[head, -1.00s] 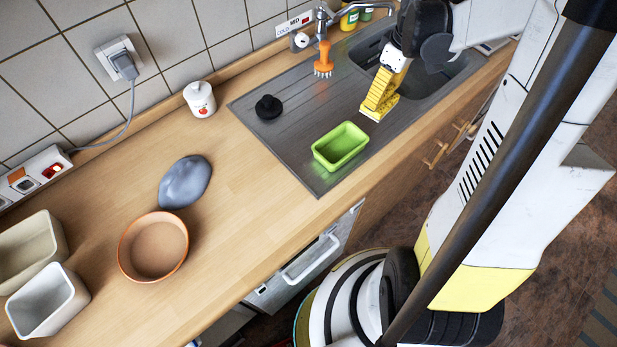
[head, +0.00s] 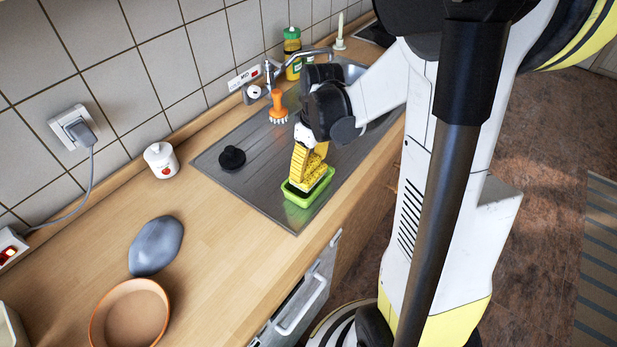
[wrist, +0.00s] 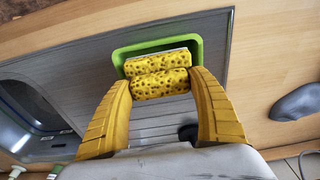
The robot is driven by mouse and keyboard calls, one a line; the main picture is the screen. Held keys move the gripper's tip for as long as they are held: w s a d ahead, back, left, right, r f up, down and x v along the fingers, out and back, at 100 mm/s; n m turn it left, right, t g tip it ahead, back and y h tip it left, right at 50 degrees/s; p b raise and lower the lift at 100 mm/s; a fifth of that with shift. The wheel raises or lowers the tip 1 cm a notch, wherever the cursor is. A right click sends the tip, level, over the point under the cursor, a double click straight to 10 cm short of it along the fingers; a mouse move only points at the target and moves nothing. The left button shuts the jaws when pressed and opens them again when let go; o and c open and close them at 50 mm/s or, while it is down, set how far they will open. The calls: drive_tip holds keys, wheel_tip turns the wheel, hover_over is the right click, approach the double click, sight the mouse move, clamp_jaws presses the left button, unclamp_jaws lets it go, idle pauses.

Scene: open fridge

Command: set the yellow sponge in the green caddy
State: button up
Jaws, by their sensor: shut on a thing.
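The yellow sponge (wrist: 160,84) is pinched between the two yellow fingers of my gripper (wrist: 160,76) in the wrist view. In the head view, my gripper (head: 306,168) points down over the green caddy (head: 297,200), and the sponge (head: 317,178) overlaps the caddy's opening. The wrist view shows the caddy's green rim (wrist: 117,56) around the far side of the sponge. The sponge and fingers hide much of the caddy's inside. I cannot tell whether the sponge touches its floor.
The caddy stands on the grey drainboard (head: 255,187) beside the sink. A black stopper (head: 231,158) and an orange brush (head: 278,108) are nearby. A tap (head: 300,55) and a green-yellow bottle (head: 292,50) stand behind. A grey-blue lump (head: 156,246) and terracotta bowl (head: 130,315) lie on the counter.

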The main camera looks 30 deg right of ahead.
sight(309, 176)
drive_tip(key=shift+f+b, duration=0.75)
drive_tip(key=shift+f, duration=1.25)
drive_tip(key=shift+f, duration=0.2)
drive_tip(key=o, duration=0.9)
drive_tip(key=shift+o, duration=0.2)
drive_tip(key=shift+r, duration=0.1)
